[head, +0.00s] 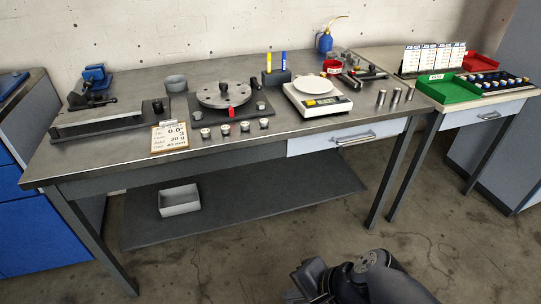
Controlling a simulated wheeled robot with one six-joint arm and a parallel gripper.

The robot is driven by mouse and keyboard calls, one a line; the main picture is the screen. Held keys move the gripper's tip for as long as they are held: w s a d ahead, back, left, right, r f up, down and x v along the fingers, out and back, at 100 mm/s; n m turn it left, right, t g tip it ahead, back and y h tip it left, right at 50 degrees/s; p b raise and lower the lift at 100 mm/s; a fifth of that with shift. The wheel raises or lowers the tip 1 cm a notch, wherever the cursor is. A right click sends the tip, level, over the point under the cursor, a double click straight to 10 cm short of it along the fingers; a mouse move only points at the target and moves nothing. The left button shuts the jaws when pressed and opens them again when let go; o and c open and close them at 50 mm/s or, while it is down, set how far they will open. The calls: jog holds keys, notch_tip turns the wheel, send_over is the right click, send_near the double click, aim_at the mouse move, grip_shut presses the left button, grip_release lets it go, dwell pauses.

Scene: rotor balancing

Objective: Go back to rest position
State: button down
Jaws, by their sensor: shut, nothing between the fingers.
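My gripper (306,281) shows at the bottom edge of the head view, at the end of my dark arm. It is low, in front of the workbench (110,158) and apart from it. It appears shut and empty; its fingertips are partly cut off or hard to make out. My arm's round wrist joint is just to the right of it. On the bench, a round rotor disc (223,94) sits on a dark stand, with several small metal pieces in front of it. A white scale (318,103) stands to the right of the rotor.
A card (170,137), a pen holder (277,78) and a blue bottle (325,40) are also on the bench. A side table at right holds a green bin (447,90) and a red bin (482,64). A grey tray (180,200) lies on the lower shelf. Floor before the bench is clear.

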jog(key=shift+d+f+n+h+b, duration=0.2)
jog(key=shift+f+n+b, duration=0.05)
jog(key=shift+f, duration=0.25)
jog(key=shift+d+f+n+h+b, duration=0.2)
jog(key=shift+f+n, duration=0.05)
jog(key=shift+f, duration=0.2)
jog(key=shift+w+d, duration=0.1)
